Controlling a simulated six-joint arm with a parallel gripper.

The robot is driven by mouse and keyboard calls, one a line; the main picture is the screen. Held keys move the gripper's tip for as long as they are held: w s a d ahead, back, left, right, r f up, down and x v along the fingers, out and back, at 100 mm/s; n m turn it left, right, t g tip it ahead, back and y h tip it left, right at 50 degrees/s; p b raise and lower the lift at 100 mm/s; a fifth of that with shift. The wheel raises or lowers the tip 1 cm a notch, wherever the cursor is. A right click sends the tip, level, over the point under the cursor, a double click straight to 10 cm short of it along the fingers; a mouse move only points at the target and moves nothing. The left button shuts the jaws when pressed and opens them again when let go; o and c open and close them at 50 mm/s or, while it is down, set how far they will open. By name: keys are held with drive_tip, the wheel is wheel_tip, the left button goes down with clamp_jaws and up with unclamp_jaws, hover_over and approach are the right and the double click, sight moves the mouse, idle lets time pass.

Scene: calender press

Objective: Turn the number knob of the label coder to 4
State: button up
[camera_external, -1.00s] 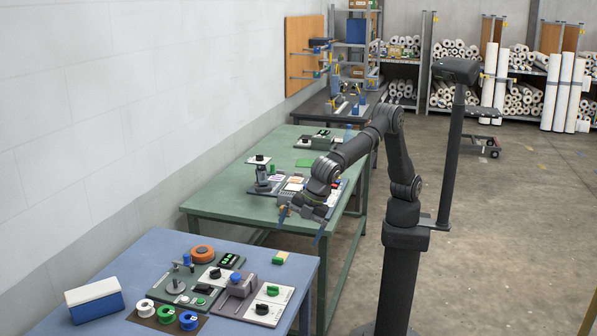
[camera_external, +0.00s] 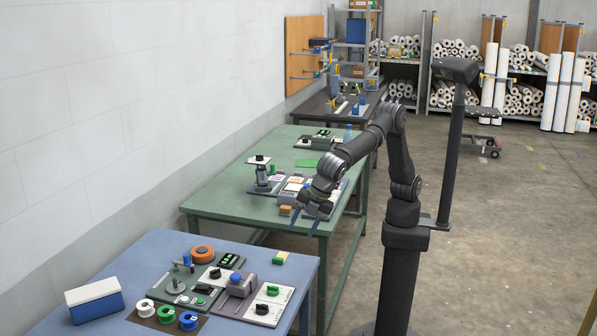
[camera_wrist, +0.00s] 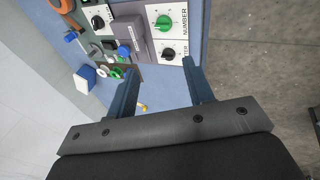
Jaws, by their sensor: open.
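The label coder has a white panel (camera_external: 256,313) on the right of the blue table. Its green number knob (camera_external: 272,290) sits above a black knob (camera_external: 262,309). In the wrist view, the green knob (camera_wrist: 163,22) has NUMBER printed beside it, and the black knob (camera_wrist: 168,54) lies nearer my fingers. The dial marks are too small to read. My gripper (camera_wrist: 161,69) is open and empty, its two blue fingers apart. In the external view my gripper (camera_external: 303,226) hangs in the air by the green table's near edge, well away from the knob.
On the blue table (camera_external: 150,255), a grey unit with a blue knob (camera_external: 236,278) stands directly left of the panel. Green, white and blue spools (camera_external: 166,314), an orange ring (camera_external: 203,253) and a blue-white box (camera_external: 95,300) lie farther left. Open air separates the two tables.

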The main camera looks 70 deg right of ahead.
wheel_tip(320, 180, down, 9)
drive_tip(key=s+a+n+t+h, duration=0.2)
drive_tip(key=s+n+t, duration=0.15)
drive_tip(key=n, duration=0.35)
drive_tip(key=n+t, duration=0.6)
drive_tip(key=n, duration=0.4)
approach(273, 287)
drive_tip(key=x, duration=1)
drive_tip(key=shift+w+d+f, duration=0.1)
drive_tip(key=shift+d, duration=0.1)
drive_tip(key=c, duration=0.8)
